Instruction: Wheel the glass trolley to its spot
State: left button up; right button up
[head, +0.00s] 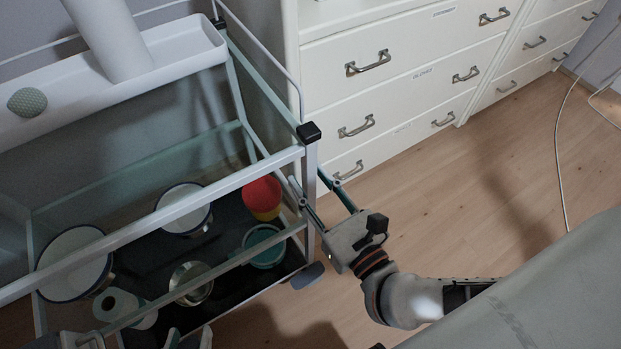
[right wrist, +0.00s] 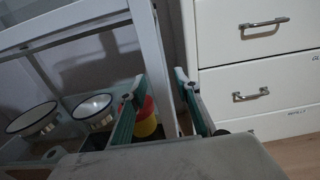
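The glass trolley (head: 232,182) stands at the left of the head view, with pale metal rails, glass panels and a dark lower shelf holding pots and cups. Its near right corner post (head: 311,160) has a black cap and a caster (head: 307,276) below. My right gripper (head: 330,188) is at this post, its fingers spread on either side of it. The right wrist view shows the post (right wrist: 158,60) between the two fingers, with gaps visible. My left gripper (head: 140,340) shows only partly at the bottom left edge, in front of the trolley; its finger opening is unclear.
A white drawer cabinet (head: 400,60) stands close behind and right of the trolley. A grey surface (head: 540,290) fills the lower right. A cable (head: 563,150) hangs to the floor. Wooden floor (head: 470,180) is clear between them.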

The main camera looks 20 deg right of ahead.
jog(key=s+d, duration=0.1)
jog(key=s, duration=1.1)
jog(key=shift+d, duration=0.15)
dwell(0.3)
